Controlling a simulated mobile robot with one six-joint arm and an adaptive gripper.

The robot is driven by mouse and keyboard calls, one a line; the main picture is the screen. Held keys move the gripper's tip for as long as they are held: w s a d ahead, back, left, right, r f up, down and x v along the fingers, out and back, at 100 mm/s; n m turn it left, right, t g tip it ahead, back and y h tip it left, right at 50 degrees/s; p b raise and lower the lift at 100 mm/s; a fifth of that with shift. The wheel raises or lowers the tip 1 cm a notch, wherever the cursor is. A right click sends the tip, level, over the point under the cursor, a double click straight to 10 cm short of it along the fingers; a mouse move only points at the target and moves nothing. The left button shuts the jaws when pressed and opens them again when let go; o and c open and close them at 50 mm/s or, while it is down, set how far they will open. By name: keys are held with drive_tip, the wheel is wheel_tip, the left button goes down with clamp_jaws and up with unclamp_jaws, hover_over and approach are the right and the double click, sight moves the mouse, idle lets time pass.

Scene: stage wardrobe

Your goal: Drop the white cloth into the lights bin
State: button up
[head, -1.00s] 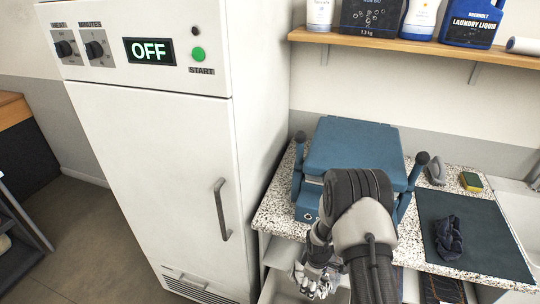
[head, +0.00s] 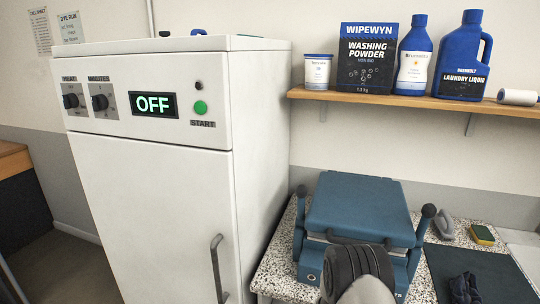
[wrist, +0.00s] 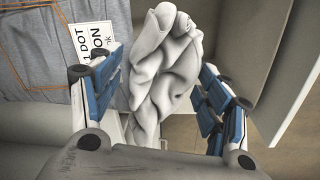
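In the wrist view, the white cloth (wrist: 165,65) is a crumpled, twisted bundle standing up between the fingers of my gripper (wrist: 160,95). The gripper's blue-padded fingers are spread on either side of the cloth. A gap shows between the cloth and the right finger; the left finger is close to it, and I cannot tell whether they touch. In the head view only my arm shows at the bottom, and the gripper is out of frame. I cannot make out a lights bin in either current view.
Blue denim with a printed tag (wrist: 92,45) lies left of the cloth; a pale panel (wrist: 290,80) stands at right. The head view shows a white cabinet reading OFF (head: 160,190), a blue press (head: 360,210) on a speckled counter, a dark cloth (head: 464,288), and a shelf of detergents (head: 400,98).

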drive_tip(key=o, duration=0.3)
drive_tip(key=shift+r, duration=0.1)
wheel_tip(320, 180, up, 7)
drive_tip(key=shift+s+a+r, duration=0.1)
drive_tip(key=shift+s+r, duration=0.05)
idle(0.5)
